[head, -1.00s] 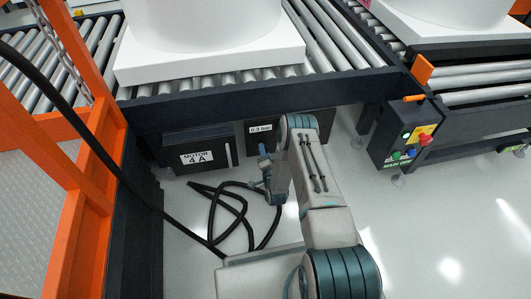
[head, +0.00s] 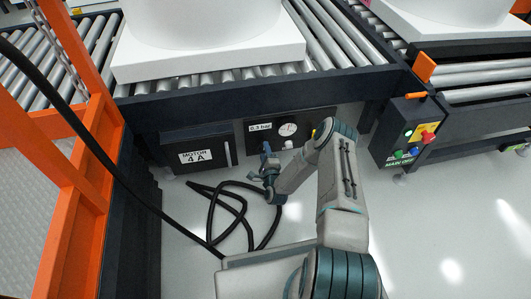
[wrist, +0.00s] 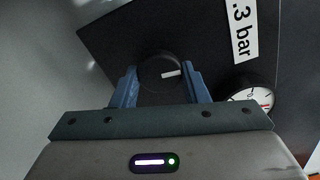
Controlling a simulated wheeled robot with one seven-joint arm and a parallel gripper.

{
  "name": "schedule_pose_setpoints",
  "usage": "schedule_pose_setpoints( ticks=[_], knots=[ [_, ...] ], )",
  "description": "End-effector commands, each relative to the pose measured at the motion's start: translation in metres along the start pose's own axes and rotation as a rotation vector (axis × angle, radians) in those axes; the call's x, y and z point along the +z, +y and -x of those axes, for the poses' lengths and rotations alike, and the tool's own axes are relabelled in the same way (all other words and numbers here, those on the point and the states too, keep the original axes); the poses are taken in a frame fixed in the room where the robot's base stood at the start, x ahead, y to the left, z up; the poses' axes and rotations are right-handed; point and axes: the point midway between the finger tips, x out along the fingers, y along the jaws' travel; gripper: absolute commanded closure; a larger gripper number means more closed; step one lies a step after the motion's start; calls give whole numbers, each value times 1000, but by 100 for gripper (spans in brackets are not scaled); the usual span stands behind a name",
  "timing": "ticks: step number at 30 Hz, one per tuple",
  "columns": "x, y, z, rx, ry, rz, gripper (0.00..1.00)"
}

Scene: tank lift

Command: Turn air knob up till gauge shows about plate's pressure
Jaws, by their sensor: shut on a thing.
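My gripper (wrist: 160,88) is shut on the round black air knob (wrist: 158,72), one blue finger on each side of it. The knob has a white mark that points right in the wrist view. In the head view my gripper (head: 267,158) is at the panel's lower left, and the knob is hidden. The white plate (head: 260,127) reads 0.3 bar; in the wrist view only part of the plate (wrist: 241,30) shows. The round gauge (head: 287,129) has a white face and a red mark. The gauge (wrist: 254,97) is partly cut off by my gripper in the wrist view; its needle is too small to read.
A dark box labelled MOTOR 4 A (head: 196,157) stands left of the panel. A black hose (head: 225,205) lies looped on the floor. A control box (head: 408,133) with buttons hangs at the right. The roller conveyor (head: 330,82) runs above the panel.

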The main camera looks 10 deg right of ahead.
Motion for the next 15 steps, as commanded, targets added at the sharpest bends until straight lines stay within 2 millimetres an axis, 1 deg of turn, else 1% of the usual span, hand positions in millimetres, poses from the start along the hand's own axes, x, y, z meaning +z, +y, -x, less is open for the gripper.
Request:
schedule_pose_setpoints(
  ticks=[6,15],
  knots=[
    [2,1,1,2,-3,-36,82],
    [2,1,1,3,-4,-40,82]
  ],
)
